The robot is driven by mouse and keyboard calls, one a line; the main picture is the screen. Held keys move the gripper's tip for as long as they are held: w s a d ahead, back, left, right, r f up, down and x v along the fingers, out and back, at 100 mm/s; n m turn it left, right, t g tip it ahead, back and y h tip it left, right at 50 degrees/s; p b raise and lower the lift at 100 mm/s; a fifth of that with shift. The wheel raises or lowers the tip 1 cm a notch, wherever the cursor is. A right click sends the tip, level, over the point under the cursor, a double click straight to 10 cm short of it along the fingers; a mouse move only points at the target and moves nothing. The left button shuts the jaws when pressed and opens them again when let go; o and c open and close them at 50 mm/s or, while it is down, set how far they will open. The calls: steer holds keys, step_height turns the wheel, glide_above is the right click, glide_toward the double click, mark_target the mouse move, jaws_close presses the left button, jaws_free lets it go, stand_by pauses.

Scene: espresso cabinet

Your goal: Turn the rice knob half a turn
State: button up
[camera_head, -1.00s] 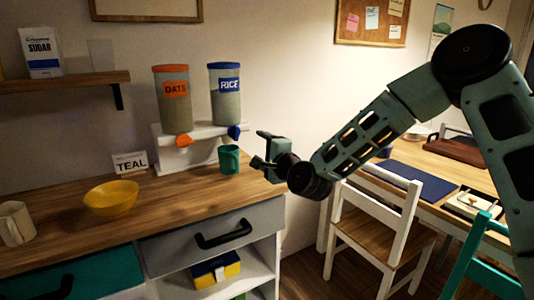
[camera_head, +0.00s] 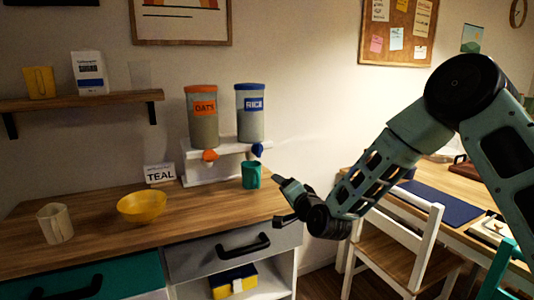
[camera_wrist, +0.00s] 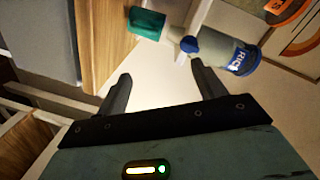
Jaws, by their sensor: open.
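The rice dispenser (camera_head: 250,122) has a blue lid and a blue RICE label and stands on a white stand (camera_head: 197,172) on the wooden counter. Its blue rice knob (camera_head: 257,150) is at the bottom front, above the teal cup (camera_head: 251,176). In the wrist view the rice knob (camera_wrist: 189,44) is ahead of the fingers, near the top, with the teal cup (camera_wrist: 146,23) to its left. My gripper (camera_head: 279,199) is open and empty at the counter's right edge, right of and below the knob, apart from it; it also shows in the wrist view (camera_wrist: 160,85).
The oats dispenser (camera_head: 202,122) with its orange knob (camera_head: 210,155) stands just left. A yellow bowl (camera_head: 142,206), a TEAL card (camera_head: 160,173) and a beige mug (camera_head: 55,223) are on the counter. A white chair (camera_head: 400,250) stands under my arm.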

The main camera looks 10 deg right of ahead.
step_height(320, 180, down, 2)
steer(key=n+p, duration=0.2)
steer(key=n, duration=0.5)
steer(key=n+t+p, duration=0.1)
steer(key=n+p, duration=0.3)
steer(key=n, duration=1.8)
glide_toward(260, 152)
steer(key=shift+y, duration=0.3)
steer(key=p+x, duration=0.2)
steer(key=x, duration=0.2)
steer(key=p+x, duration=0.2)
steer(key=x, duration=0.3)
steer(key=shift+w+d, duration=0.15)
steer(key=shift+d, duration=0.05)
steer(key=c, duration=1)
